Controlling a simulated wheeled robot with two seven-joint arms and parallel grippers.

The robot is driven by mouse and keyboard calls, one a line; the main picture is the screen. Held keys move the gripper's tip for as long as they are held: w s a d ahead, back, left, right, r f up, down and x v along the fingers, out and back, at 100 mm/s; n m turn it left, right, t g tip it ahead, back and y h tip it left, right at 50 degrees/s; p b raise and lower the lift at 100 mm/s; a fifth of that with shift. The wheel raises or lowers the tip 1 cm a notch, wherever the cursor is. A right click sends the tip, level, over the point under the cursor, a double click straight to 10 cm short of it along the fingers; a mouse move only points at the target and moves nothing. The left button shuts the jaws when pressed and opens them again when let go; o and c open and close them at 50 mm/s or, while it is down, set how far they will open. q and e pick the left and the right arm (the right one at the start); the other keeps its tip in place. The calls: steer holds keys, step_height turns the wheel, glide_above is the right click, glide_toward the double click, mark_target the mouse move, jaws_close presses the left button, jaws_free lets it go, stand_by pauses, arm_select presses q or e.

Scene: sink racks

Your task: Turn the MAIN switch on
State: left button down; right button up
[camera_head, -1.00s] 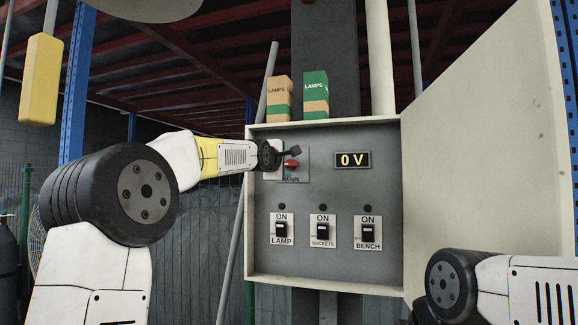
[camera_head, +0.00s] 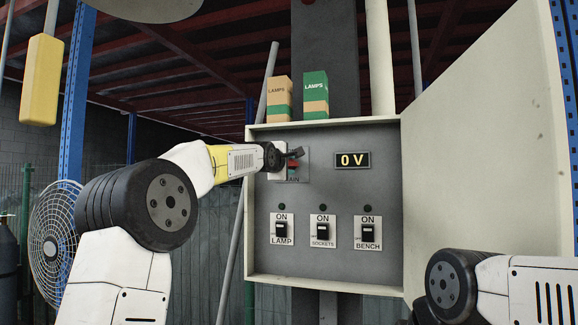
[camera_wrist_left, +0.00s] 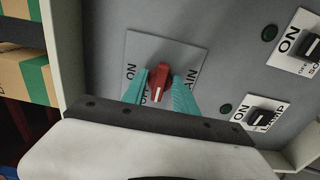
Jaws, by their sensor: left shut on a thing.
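The MAIN switch (camera_head: 293,166) is a red rotary handle on a light plate at the upper left of the grey panel. In the left wrist view the red handle (camera_wrist_left: 161,76) sits between the teal fingers of my left gripper (camera_wrist_left: 160,88), which is shut on it. Its white mark is at the lower end, near partly hidden lettering that looks like OFF; ON is to the left. In the head view my left gripper (camera_head: 295,157) covers part of the plate. My right gripper is out of view.
Three black switches, LAMP (camera_head: 282,230), SOCKETS (camera_head: 322,231) and BENCH (camera_head: 368,231), line the panel below. The cabinet door (camera_head: 480,150) stands open at right. Two LAMPS boxes (camera_head: 315,95) stand on top. A fan (camera_head: 48,240) is behind my left arm.

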arm_select(q)
steer(key=shift+m, duration=0.4)
steer(key=m, duration=0.3)
steer(key=shift+f+m, duration=0.1)
steer(key=shift+m, duration=0.2)
steer(key=m, duration=0.4)
steer(key=shift+f+m, duration=0.1)
steer(key=shift+m, duration=0.2)
steer(key=shift+a+m, duration=0.15)
steer(key=shift+m, duration=4.25)
steer(key=c, duration=1)
jaws_free()
